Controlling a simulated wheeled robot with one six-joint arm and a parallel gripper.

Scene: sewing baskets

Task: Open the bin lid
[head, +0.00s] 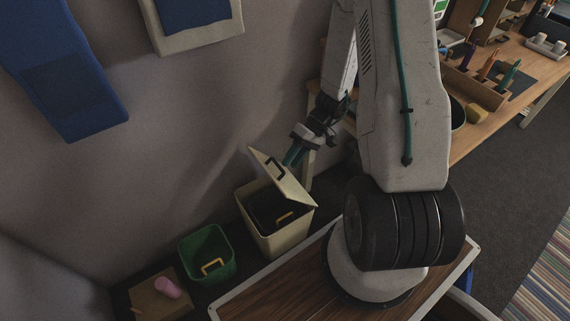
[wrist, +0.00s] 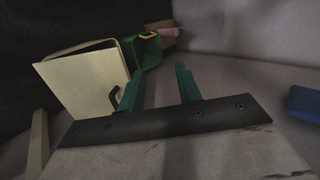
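The cream bin (head: 272,240) stands on the floor beside the wall. Its lid (head: 292,187) is raised and tilted, so the dark inside shows with a yellow handle (head: 285,217). A dark handle (head: 274,168) sits on the lid. My gripper (head: 291,160) is just beyond the lid, close to its handle. In the wrist view the lid (wrist: 85,82) is at left, with its handle (wrist: 117,98) just left of the left finger. The two green fingers of my gripper (wrist: 162,78) are apart with nothing between them. Whether a finger touches the handle or lid, I cannot tell.
A green bin (head: 207,254) with a yellow handle stands left of the cream bin. A box with a pink item (head: 168,287) is farther left. A wooden workbench (head: 540,70) with trays is at right. Blue cloth (head: 70,75) hangs on the wall.

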